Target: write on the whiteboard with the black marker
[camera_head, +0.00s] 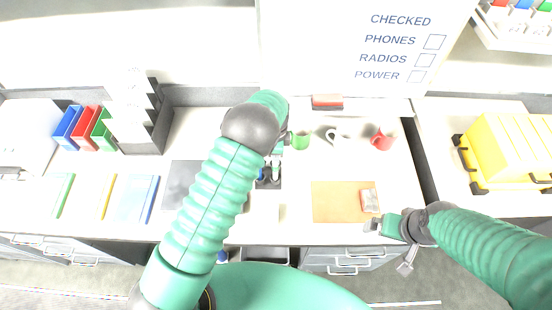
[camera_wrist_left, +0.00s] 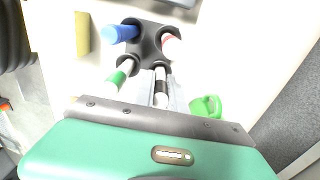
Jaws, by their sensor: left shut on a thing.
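The whiteboard (camera_head: 340,70) is at the back, with the printed words CHECKED, PHONES, RADIOS and POWER and several empty boxes. A dark marker holder (camera_wrist_left: 148,42) holds blue (camera_wrist_left: 118,34), red (camera_wrist_left: 170,46) and green-banded (camera_wrist_left: 122,76) markers. My left gripper (camera_wrist_left: 161,90) is shut on the black-banded marker (camera_wrist_left: 160,88), whose far end is at the holder; I cannot tell if it is still seated. In the head view my left arm partly hides this gripper (camera_head: 274,160). My right gripper (camera_head: 378,225) is by the desk's front edge; its jaws are too small to judge.
An orange mat (camera_head: 335,203) bears a red-and-white block (camera_head: 370,201). Coloured binders (camera_head: 85,130) and a dark rack stand left; a yellow case (camera_head: 505,150) is right.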

